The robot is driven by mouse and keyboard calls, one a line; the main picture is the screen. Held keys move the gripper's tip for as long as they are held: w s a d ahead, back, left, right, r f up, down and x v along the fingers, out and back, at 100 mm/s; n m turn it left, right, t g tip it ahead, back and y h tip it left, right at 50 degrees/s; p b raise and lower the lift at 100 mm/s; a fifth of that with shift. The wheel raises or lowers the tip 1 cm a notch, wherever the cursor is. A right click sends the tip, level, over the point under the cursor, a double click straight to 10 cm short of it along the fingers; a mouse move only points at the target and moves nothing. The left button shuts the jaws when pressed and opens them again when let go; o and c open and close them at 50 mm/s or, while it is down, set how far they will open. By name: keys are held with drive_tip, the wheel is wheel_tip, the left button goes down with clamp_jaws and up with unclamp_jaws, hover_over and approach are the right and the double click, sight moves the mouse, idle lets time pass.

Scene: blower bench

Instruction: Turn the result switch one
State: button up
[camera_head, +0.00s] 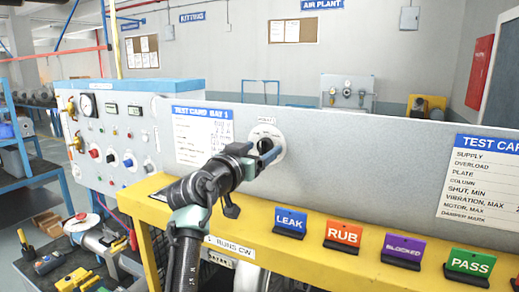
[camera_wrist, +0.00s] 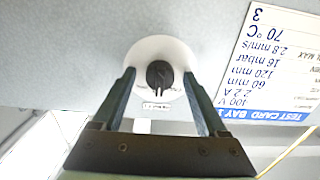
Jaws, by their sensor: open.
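The result switch is a black knob (camera_wrist: 159,74) on a round white plate (camera_wrist: 160,52), fixed to the grey upright panel. In the head view its white plate (camera_head: 279,136) shows just beyond my gripper, with small lettering too fine to read. My gripper (camera_head: 266,153) is at the panel in front of the switch. In the wrist view my gripper (camera_wrist: 158,76) is open, with one finger on each side of the knob and a visible gap to it on both sides. The knob's pointer setting cannot be told.
Blue LEAK (camera_head: 290,221), orange RUB (camera_head: 343,236), purple BLOCKED (camera_head: 403,252) and green PASS (camera_head: 470,263) signs stand along the yellow ledge. A test card (camera_head: 201,135) is left of the switch. A control box (camera_head: 115,130) with gauges and knobs stands further left.

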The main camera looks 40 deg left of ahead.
clamp_jaws()
drive_tip(key=shift+n, duration=0.3)
drive_tip(key=n, duration=0.4)
drive_tip(key=shift+n+p, duration=0.3)
drive_tip(key=shift+n, duration=2.1)
unclamp_jaws()
